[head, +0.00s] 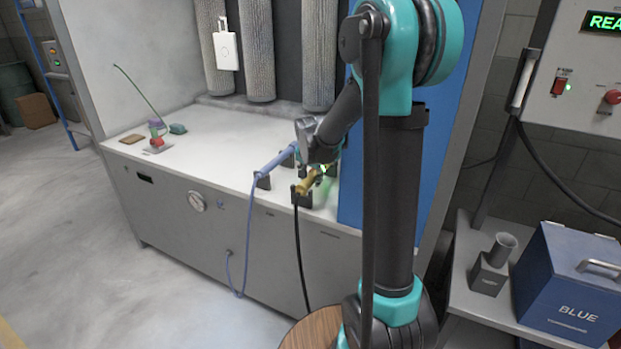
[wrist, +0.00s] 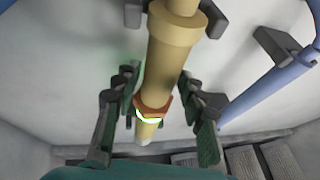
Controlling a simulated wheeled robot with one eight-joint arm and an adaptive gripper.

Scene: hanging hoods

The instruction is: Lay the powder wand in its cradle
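The brass-yellow wand (wrist: 168,65) runs down the middle of the wrist view, with an orange collar and a bright green-white ring near its lower end. It also shows in the head view (head: 308,182), at the black hose's top. My gripper (wrist: 160,125) is open, one finger on each side of the wand, with visible gaps. In the head view my gripper (head: 322,160) is over the bench's right part. Dark cradle prongs (wrist: 132,16) flank the wand's upper part, which appears to lie between them. Its contact with the cradle's bottom is hidden.
A blue wand (head: 278,160) with a blue hose rests on dark brackets just left. The white bench (head: 215,150) is clear in the middle. Grey filter columns (head: 259,50) and a white box (head: 226,50) hang behind. A blue panel (head: 352,170) stands right.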

